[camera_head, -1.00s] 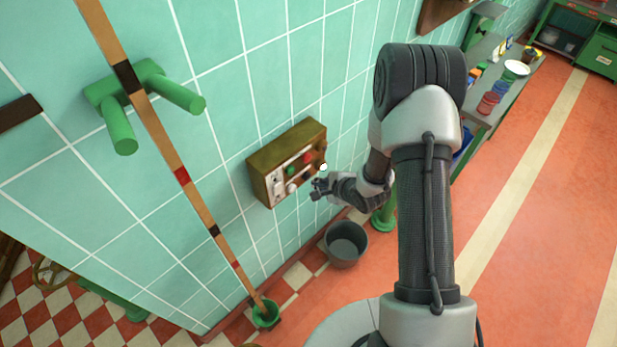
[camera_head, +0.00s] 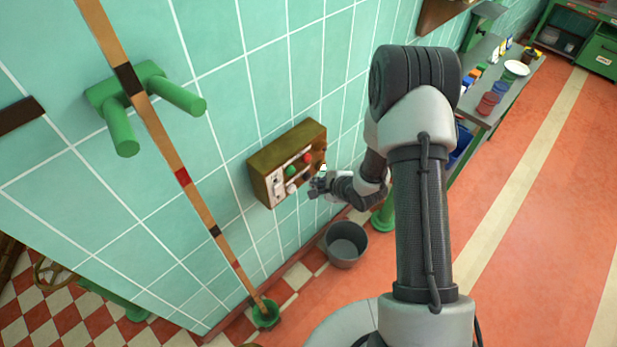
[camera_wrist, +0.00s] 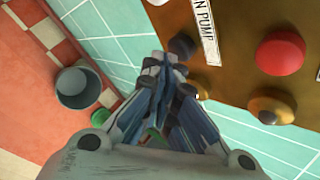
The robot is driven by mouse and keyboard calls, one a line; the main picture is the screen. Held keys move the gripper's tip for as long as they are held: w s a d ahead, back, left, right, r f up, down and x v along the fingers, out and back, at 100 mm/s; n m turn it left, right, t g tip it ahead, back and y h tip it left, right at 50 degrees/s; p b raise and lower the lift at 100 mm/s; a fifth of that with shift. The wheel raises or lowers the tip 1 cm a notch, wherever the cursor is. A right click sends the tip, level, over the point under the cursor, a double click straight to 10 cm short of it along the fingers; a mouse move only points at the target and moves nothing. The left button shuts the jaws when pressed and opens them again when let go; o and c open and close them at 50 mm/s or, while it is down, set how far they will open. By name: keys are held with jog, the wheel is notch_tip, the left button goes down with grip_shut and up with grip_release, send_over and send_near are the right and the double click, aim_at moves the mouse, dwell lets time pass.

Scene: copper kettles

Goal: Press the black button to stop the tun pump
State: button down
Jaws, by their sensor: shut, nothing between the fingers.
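A brass-coloured control box (camera_head: 262,170) is fixed to the tiled wall. In the wrist view, its face (camera_wrist: 228,60) carries a label strip (camera_wrist: 206,32) reading "...N PUMP", its start cut off. A dark round button (camera_wrist: 182,45) sits beside the label, just beyond my fingertips. My gripper (camera_wrist: 165,68) is shut and empty, pointing at the box near this button. I cannot tell whether the fingertips touch it. In the head view my gripper (camera_head: 315,187) is at the box's lower right, and the black button is not clearly seen there.
A red button (camera_wrist: 280,52) and a brass knob (camera_wrist: 270,105) are close to the right of my fingers. A green button (camera_head: 291,171) is also on the box. A grey bucket (camera_head: 345,244) stands on the floor below. A striped pole (camera_head: 183,177) leans at left.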

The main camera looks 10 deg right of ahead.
jog(key=shift+w+a, duration=0.3)
jog(key=shift+w, duration=0.1)
dwell(0.7)
dwell(0.3)
jog(key=shift+s+d+p, duration=0.35)
jog(key=shift+s+d, duration=0.2)
jog(key=shift+s, duration=0.2)
jog(key=s+d, duration=0.1)
jog(key=s, duration=0.1)
jog(key=s+d, duration=0.2)
jog(key=shift+p, duration=0.35)
dwell(0.6)
